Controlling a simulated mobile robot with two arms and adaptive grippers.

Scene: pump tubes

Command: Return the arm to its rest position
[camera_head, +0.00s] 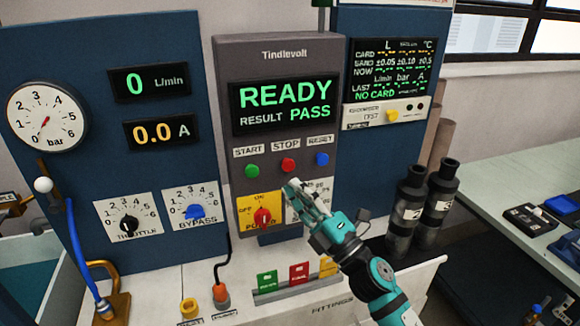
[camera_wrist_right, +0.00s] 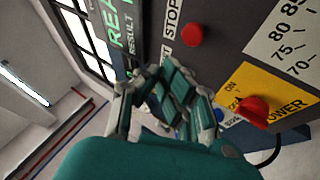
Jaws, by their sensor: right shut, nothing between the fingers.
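My right gripper (camera_head: 293,190) is shut and empty in front of the grey control cabinet (camera_head: 222,100). In the head view its fingertips are just right of the red power knob (camera_head: 262,217) on its yellow plate and below the buttons. The right wrist view shows the shut fingers (camera_wrist_right: 135,92), with the red stop button (camera_wrist_right: 192,34) and the power knob (camera_wrist_right: 254,108) beyond them. I cannot tell whether the fingertips touch the panel. The cabinet display (camera_head: 285,102) reads READY, RESULT PASS. My left gripper is not in view.
A blue panel with a gauge (camera_head: 45,117) and dials stands at the left. Coloured cards (camera_head: 299,273) stand in a holder on the bench below. Two dark cylinders (camera_head: 408,207) stand to the right of my arm. A table (camera_head: 520,170) is at the far right.

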